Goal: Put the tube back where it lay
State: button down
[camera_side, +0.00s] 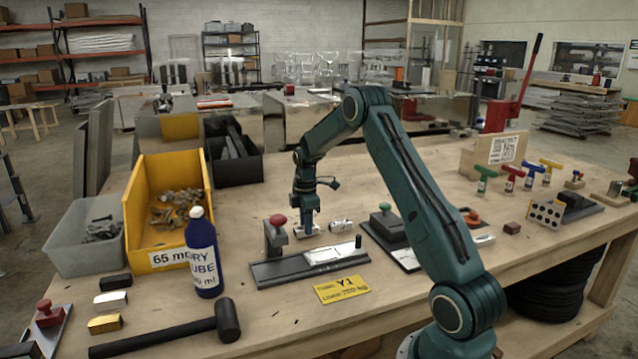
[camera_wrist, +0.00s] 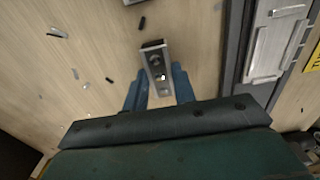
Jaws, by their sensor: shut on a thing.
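My gripper (camera_side: 307,224) is low over the middle of the wooden table. Its blue fingers (camera_wrist: 159,88) are shut on a short silver tube (camera_wrist: 155,62), with one finger on each side. The tube has a dark open end and holes along its upper face. It also shows at the fingertips in the side view (camera_side: 304,232). I cannot tell whether it touches the table. A second short silver piece (camera_side: 341,226) lies on the table just right of my gripper; a silver edge (camera_wrist: 131,2) shows at the top of the wrist view.
A black press block (camera_side: 387,229) is to the right. A blue bottle (camera_side: 202,258) and yellow bin (camera_side: 150,240) stand left. Small dark bits lie on the table.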

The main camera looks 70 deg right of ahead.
jog(key=shift+f, duration=0.4)
jog(key=c, duration=1.1)
grip_release()
jog(key=shift+c, duration=0.2)
jog(key=shift+r, duration=0.15)
notch_tip(320, 180, up, 12)
